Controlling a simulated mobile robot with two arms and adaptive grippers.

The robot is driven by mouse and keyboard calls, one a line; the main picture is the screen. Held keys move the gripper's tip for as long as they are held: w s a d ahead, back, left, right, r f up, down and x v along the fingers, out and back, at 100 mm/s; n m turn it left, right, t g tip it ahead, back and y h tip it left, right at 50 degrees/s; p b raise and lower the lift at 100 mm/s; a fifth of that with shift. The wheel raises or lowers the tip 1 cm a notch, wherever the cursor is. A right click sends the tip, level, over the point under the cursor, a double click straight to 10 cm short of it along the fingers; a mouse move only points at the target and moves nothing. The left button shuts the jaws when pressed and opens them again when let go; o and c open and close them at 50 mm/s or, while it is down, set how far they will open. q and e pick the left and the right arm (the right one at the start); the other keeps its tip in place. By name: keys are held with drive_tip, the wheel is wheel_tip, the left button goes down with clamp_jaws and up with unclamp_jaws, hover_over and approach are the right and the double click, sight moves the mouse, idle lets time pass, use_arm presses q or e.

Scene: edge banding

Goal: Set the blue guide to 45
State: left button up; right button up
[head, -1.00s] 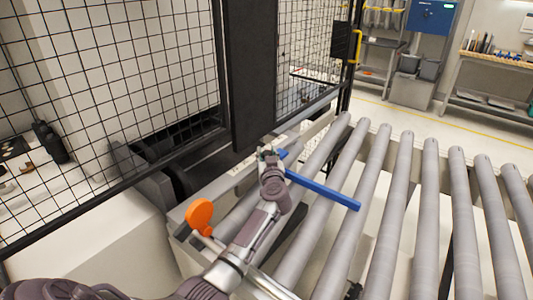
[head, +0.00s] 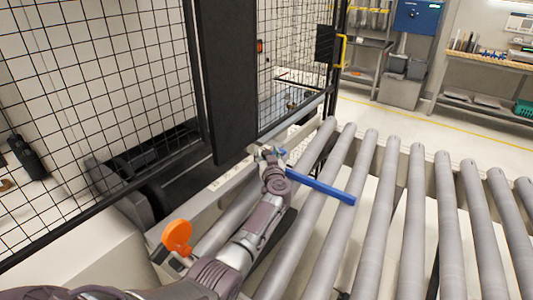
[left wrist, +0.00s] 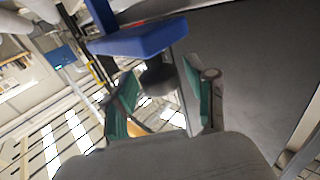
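The blue guide (head: 322,187) is a long bar lying across the rollers in the head view. Its left end is beside my left gripper (head: 268,153), near the dark upright panel. In the left wrist view, a blue block (left wrist: 140,38) of the guide is close above the fingers, with a dark round knob (left wrist: 158,78) under it. My left gripper (left wrist: 160,85) is open, its green-padded fingers on either side of the knob with gaps visible. I cannot tell whether a finger touches it. No scale reading is legible. My right gripper is not in view.
Grey rollers (head: 378,215) fill the right side. A black mesh fence (head: 100,75) and dark panel (head: 222,80) stand close behind my left arm. An orange paddle-shaped part (head: 177,237) is left of the arm. Shelves and a workbench (head: 490,60) are far back.

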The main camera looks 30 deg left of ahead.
use_arm(q)
drive_tip(key=shift+s, duration=0.1)
drive_tip(key=v, duration=1.2)
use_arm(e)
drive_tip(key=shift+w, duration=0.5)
use_arm(q)
drive_tip(key=shift+r, duration=0.15)
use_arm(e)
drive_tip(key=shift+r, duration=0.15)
